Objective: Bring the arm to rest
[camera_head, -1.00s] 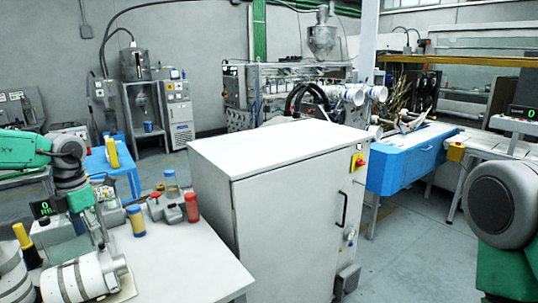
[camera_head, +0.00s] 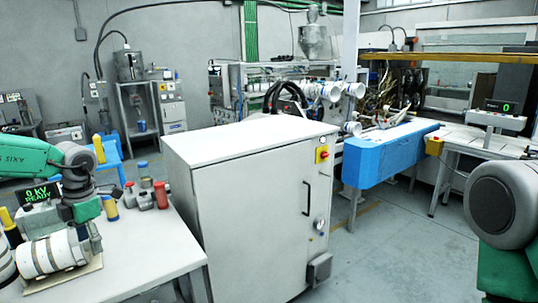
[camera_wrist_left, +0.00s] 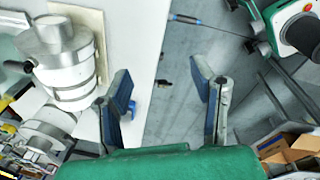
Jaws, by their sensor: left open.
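My left arm comes in from the left in the head view, green with a grey wrist. My left gripper (camera_head: 95,238) points down beside the white-and-grey cylindrical device (camera_head: 52,252) at the left of the white table. In the left wrist view my left gripper (camera_wrist_left: 161,78) has its two blue-padded fingers wide apart with nothing between them. The device (camera_wrist_left: 72,72) stands left of the fingers there, apart from them. My right arm (camera_head: 503,205) shows only as a grey joint and green link at the right edge; its gripper is out of view.
A tall grey cabinet (camera_head: 235,212) stands right of the white table (camera_head: 150,248). Small bottles (camera_head: 145,180) and a display (camera_head: 42,192) sit on the table. Open floor (camera_head: 385,255) lies right of the cabinet.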

